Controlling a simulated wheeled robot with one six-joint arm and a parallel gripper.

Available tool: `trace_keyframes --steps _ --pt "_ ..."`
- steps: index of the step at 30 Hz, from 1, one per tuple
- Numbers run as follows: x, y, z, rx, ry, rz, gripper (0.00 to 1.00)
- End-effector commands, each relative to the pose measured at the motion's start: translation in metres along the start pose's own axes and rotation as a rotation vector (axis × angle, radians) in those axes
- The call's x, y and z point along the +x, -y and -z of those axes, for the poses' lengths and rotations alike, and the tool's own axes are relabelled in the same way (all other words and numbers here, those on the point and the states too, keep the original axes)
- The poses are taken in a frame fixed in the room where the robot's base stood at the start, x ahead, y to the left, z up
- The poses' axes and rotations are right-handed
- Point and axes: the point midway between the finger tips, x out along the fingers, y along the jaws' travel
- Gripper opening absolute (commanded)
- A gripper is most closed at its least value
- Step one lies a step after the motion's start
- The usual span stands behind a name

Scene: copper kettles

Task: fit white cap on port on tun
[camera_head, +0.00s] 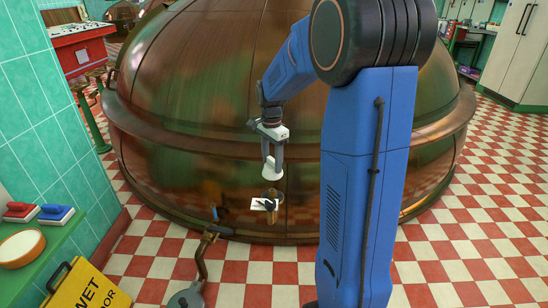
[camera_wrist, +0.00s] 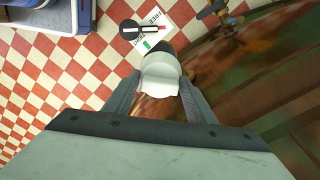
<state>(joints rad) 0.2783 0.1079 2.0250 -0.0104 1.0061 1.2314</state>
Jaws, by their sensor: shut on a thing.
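My gripper (camera_head: 271,158) is shut on the white cap (camera_head: 271,171), with a finger on either side of it. In the wrist view the cap (camera_wrist: 160,73) sits between the fingertips. The copper tun (camera_head: 200,85) fills the middle of the head view. A short stub, which looks like the port (camera_head: 271,193), stands out low on its front, just below the cap. A gap shows between cap and stub in the head view. In the wrist view the cap mostly hides what lies behind it; only a dark edge shows.
A white label (camera_head: 260,204) with a dark handle hangs by the stub. A brass valve and pipe (camera_head: 205,255) are to the lower left. A yellow wet-floor sign (camera_head: 85,288) and a green shelf (camera_head: 42,248) stand at left. Checkered floor is open in front.

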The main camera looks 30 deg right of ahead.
Motion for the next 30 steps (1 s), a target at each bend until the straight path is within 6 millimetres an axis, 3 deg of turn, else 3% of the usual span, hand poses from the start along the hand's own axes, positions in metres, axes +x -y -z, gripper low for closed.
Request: trace_keyframes --steps 18,30 --pt "0.077 0.0 0.0 -0.002 0.0 -0.001 0.31" --pt "0.095 0.0 0.0 -0.002 0.0 0.001 0.31"
